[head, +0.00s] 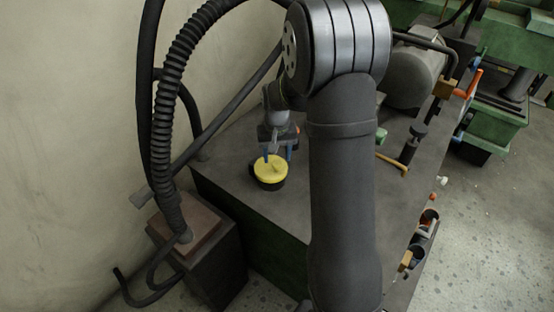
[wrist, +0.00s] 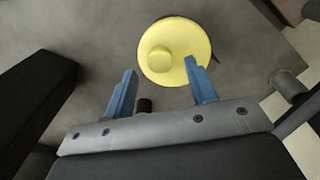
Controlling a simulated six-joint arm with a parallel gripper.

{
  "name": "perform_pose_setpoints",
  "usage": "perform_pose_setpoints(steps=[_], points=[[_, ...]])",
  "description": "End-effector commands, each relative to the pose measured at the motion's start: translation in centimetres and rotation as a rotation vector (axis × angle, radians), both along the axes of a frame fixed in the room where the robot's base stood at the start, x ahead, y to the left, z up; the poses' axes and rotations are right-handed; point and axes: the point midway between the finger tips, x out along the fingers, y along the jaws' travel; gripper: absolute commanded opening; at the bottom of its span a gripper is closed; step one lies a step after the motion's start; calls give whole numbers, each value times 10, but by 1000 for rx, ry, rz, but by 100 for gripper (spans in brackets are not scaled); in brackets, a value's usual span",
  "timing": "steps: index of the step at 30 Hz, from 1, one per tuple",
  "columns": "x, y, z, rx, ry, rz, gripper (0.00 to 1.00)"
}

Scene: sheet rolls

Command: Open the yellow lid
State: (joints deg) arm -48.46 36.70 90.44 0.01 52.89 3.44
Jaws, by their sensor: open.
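The yellow lid (head: 270,168) sits on a dark round container (head: 271,185) on the grey bench top in the head view. In the wrist view the yellow lid (wrist: 190,66) is a disc with a round raised knob (wrist: 160,59) left of its centre. My gripper (head: 278,156) is over the lid. In the wrist view my gripper (wrist: 161,68) has its two blue fingers apart, with the knob between the lines of the fingers. The right fingertip overlaps the lid in the picture; the left one is beside it. I cannot tell whether either touches.
The bench top (head: 225,170) is clear around the container. A grey motor-like cylinder (head: 412,75) stands farther back right, and a green object (head: 382,135) lies right of my gripper. Thick black hoses (head: 165,110) run down at the left, beside the wall.

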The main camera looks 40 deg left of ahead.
Motion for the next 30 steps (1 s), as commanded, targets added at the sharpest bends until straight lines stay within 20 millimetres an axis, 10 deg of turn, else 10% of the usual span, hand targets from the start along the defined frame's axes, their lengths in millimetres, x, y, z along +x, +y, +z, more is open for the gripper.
perform_pose_setpoints(steps=[16, 24, 30], points=[[0, 0, -26, 1, -1, 0, 52], [0, 0, -26, 1, -1, 0, 1], [0, 1, -25, 1, -1, 0, 0]])
